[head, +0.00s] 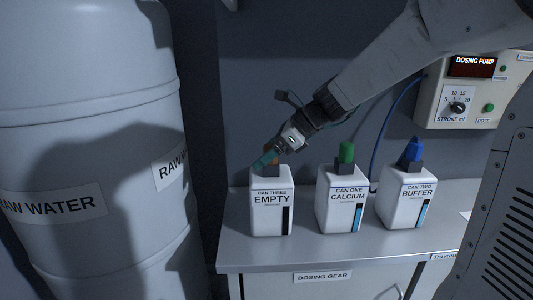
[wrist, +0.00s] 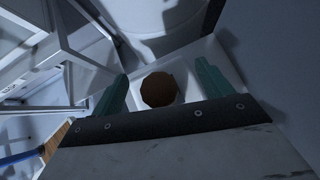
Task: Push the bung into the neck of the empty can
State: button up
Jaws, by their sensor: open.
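The empty can (head: 272,210), white and labelled "CAN THREE EMPTY", stands upright at the left of the bench. My gripper (head: 266,160) is over its top, reaching in from the upper right. In the wrist view, the two green fingers of my gripper (wrist: 162,82) are spread apart. A round brown bung (wrist: 159,90) shows between them, with gaps on both sides. The white top of the can is behind it. The neck is hidden, and I cannot tell how deep the bung sits.
Can one (head: 342,203), with a green cap, and can two (head: 406,204), with a blue cap, stand to the right. A large raw water tank (head: 90,90) is at the left. The dosing pump (head: 472,90) is on the wall. The bench front (head: 300,262) is clear.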

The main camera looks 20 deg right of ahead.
jog(key=shift+v, duration=2.85)
jog(key=v, duration=0.7)
jog(key=shift+d+r, duration=0.25)
jog(key=shift+s, duration=0.1)
jog(key=s+a+f+n+g+h, duration=0.2)
jog(key=s+f+n+h, duration=0.2)
jog(key=s+n, duration=0.8)
jog(key=s+a+f+n+g+h, duration=0.1)
jog(key=s+a+f+n+h, duration=0.1)
jog(key=s+f+n, duration=0.6)
jog(key=s+n+h, duration=0.1)
jog(key=s+n, duration=0.3)
jog(key=s, duration=0.1)
jog(key=shift+a+n+g+h, duration=0.2)
jog(key=shift+n+g+h, duration=0.1)
jog(key=shift+g+h, duration=0.1)
